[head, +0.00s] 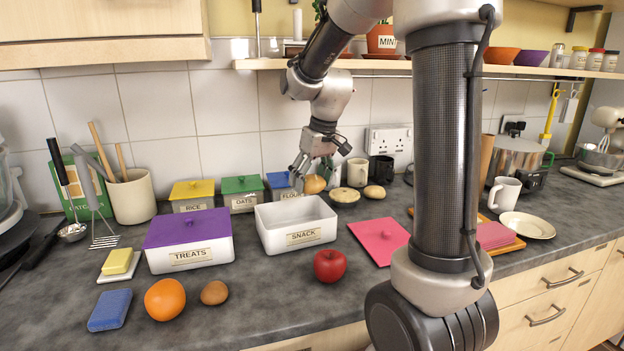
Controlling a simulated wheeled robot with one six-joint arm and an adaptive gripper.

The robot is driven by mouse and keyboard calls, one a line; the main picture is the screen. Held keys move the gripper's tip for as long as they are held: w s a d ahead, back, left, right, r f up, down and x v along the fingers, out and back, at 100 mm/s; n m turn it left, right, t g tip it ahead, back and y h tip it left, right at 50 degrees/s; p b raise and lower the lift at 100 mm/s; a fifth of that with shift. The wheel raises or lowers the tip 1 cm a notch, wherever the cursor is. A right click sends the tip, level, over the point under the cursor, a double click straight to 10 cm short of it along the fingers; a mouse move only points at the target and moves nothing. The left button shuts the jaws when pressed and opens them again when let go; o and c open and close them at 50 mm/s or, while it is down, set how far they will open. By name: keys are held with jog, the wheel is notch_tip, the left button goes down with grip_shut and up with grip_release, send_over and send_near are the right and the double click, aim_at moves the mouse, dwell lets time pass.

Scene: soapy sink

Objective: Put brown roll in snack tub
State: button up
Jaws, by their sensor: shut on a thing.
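The brown roll (314,185) is held between the fingertips of my gripper (312,175), which is shut on it. In the picture the roll shows just above the back right rim of the snack tub. The snack tub (296,239) is a white open box labelled SNACK on the middle of the counter. Its inside looks empty where I can see it. The roll appears apart from the tub, but its exact height and depth are hard to judge.
A pie (345,196) and another small bun (374,192) lie right of the roll. A pink lid (379,240) lies right of the tub. The purple-lidded treats tub (189,255) stands left, a red apple (329,266) in front. Lidded rice, oats and flour boxes stand behind.

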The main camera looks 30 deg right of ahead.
jog(key=shift+f, duration=2.35)
jog(key=shift+f, duration=0.1)
jog(key=shift+f, duration=0.35)
jog(key=o, duration=1.1)
